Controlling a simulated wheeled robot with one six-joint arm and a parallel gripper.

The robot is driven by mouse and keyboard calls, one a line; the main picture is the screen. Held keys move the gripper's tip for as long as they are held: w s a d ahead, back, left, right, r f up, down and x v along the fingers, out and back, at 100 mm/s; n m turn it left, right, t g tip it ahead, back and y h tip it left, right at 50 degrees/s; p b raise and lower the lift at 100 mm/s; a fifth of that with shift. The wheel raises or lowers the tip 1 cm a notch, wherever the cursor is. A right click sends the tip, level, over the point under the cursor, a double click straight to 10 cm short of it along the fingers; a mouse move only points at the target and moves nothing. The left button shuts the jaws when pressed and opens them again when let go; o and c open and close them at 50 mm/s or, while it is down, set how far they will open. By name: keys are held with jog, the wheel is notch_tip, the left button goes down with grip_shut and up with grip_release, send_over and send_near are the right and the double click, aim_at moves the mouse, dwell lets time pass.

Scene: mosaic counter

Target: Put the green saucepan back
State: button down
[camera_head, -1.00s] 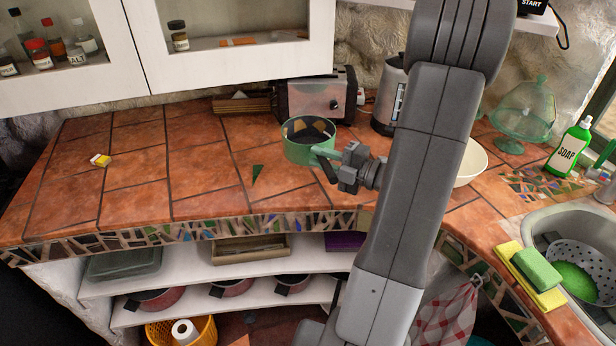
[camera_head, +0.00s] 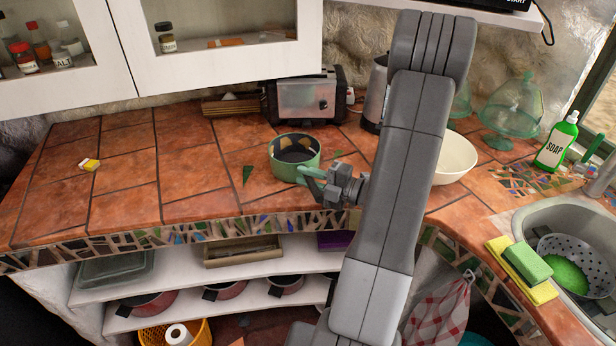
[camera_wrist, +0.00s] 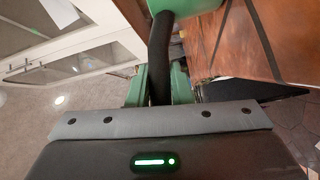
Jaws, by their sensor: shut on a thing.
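The green saucepan (camera_head: 291,167) is over the tiled counter (camera_head: 190,165), in front of the toaster, upright with its open top facing up. I cannot tell whether its base touches the tiles. My gripper (camera_head: 313,177) is at its lower right, shut on its handle. In the wrist view, the black handle (camera_wrist: 160,60) runs between the green fingers (camera_wrist: 158,85), and part of the pan's green side (camera_wrist: 190,5) shows at the top edge.
A toaster (camera_head: 303,100) and a partly hidden kettle (camera_head: 374,95) stand behind. A white bowl (camera_head: 456,160) is to the right. Red pans (camera_head: 222,290) sit on the shelf (camera_head: 180,310) below.

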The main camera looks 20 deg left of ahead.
jog(key=c, duration=1.3)
grip_release()
jog(key=shift+f, duration=0.1)
jog(key=s+d+b, duration=0.1)
jog(key=s+d, duration=0.1)
jog(key=d, duration=1)
